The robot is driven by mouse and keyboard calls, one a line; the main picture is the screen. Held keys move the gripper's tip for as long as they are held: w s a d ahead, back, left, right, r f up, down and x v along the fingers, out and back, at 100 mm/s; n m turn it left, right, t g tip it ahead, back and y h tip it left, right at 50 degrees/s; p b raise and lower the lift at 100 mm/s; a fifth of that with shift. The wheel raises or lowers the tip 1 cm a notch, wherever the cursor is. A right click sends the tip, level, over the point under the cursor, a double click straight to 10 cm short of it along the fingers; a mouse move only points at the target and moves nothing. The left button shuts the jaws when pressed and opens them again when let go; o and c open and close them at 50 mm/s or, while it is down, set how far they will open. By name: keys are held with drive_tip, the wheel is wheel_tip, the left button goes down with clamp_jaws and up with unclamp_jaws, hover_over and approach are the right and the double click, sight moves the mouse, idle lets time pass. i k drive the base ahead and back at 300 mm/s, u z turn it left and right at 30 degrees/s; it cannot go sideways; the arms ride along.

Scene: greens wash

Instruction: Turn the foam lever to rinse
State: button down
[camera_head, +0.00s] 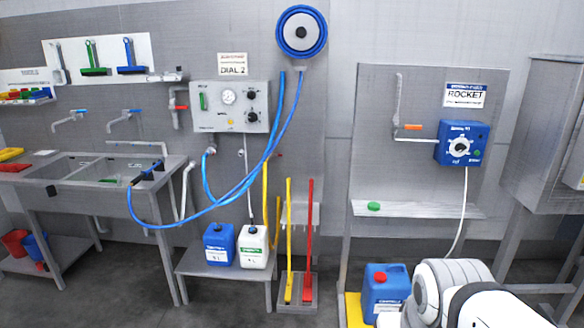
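A grey control panel (230,107) hangs on the back wall under a sign reading DIAL 2. It carries a round gauge (228,97), an upper black knob (252,93), a lower black knob (253,117) and a green part (203,102). A red lever (181,107) sits on the pipe left of the panel. On the right, a blue box (461,143) with a round dial hangs under a ROCKET sign, with an orange lever (413,127) on the pipe beside it. I cannot tell which is the foam lever or read its setting. My gripper is out of view; part of my white arm shows at the lower right.
A blue hose (232,193) loops from the wall reel (301,32) across to the sink (98,170). Blue (219,245) and white (254,247) jugs stand on a low stand below the panel. Yellow and red poles (309,240) stand right of them.

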sight(203, 107)
drive_tip(key=i, duration=0.7)
drive_tip(key=u, duration=0.95)
drive_tip(key=i, duration=1)
drive_tip(key=u, duration=0.35)
drive_tip(key=i, duration=2.05)
drive_tip(key=z, duration=0.6)
